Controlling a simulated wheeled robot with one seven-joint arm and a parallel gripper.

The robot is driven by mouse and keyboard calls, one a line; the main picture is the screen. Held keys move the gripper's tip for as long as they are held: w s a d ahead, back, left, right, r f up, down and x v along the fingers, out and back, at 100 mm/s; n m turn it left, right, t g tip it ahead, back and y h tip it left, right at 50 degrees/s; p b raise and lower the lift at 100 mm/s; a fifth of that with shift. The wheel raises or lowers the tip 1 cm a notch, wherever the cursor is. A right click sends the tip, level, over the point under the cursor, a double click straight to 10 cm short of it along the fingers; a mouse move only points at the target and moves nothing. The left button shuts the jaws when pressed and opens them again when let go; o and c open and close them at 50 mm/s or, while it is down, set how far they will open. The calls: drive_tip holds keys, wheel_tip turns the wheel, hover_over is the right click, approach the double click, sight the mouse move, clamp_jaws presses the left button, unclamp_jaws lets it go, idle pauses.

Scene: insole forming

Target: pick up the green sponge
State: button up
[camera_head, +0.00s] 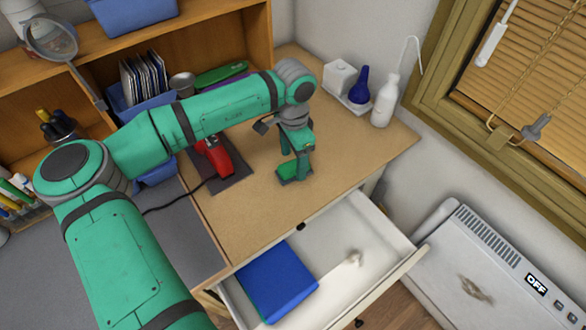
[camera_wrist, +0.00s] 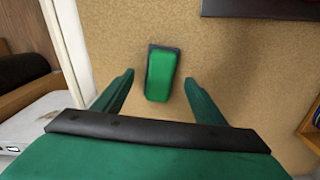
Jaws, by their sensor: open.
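The green sponge (camera_wrist: 161,75) lies on the wooden desk top in the wrist view, with a dark border along its edges. My gripper (camera_wrist: 159,82) is open, with one finger to the left and one to the right of the sponge, and nothing is held. In the head view my gripper (camera_head: 294,172) is low over the desk, pointing down. The sponge (camera_head: 289,170) shows there only in part, beside and behind the fingers. I cannot tell whether the fingers touch it.
An open white drawer (camera_head: 372,228) below the desk (camera_head: 255,205) holds a blue item (camera_head: 278,282). A red tool (camera_head: 213,156) on a dark mat lies left of my gripper. A white bottle (camera_head: 385,100) and a blue bulb (camera_head: 360,86) stand at the back right.

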sight(294, 164)
drive_tip(key=shift+w+d+f, duration=0.1)
drive_tip(key=shift+d+f, duration=0.05)
drive_tip(key=shift+f, duration=1.35)
drive_tip(key=c, duration=1.1)
